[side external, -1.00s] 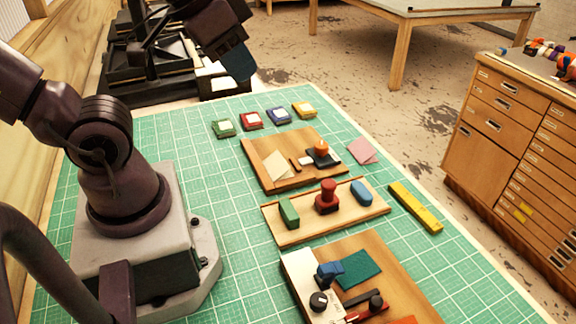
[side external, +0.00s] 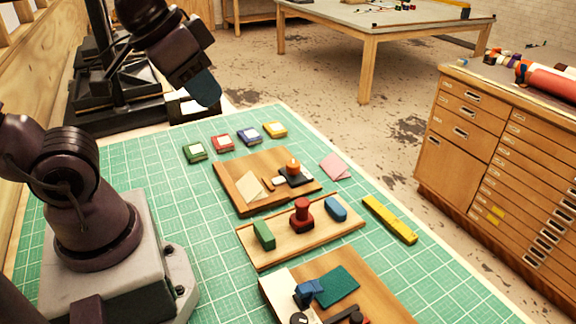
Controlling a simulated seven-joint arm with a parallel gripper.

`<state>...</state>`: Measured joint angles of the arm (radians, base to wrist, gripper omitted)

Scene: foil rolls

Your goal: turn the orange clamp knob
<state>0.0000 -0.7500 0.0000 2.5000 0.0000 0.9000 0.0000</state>
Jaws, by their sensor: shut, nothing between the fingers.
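The orange clamp knob (side external: 293,165) stands on a dark block on the farthest wooden board (side external: 235,180). A cream piece (side external: 251,187) and a small brown piece lie beside it on that board. My gripper (side external: 207,94) is at the upper left, with a blue-grey tip. It is raised beyond the far edge of the green mat (side external: 130,200), well apart from the knob. It is shut and nothing shows in it.
Green, red, blue and yellow small blocks (side external: 249,136) line the mat's far edge. The middle board holds a red knobbed piece (side external: 302,215) between green and blue blocks. A near board carries a blue clamp (side external: 309,291). A yellow bar (side external: 389,219) lies right.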

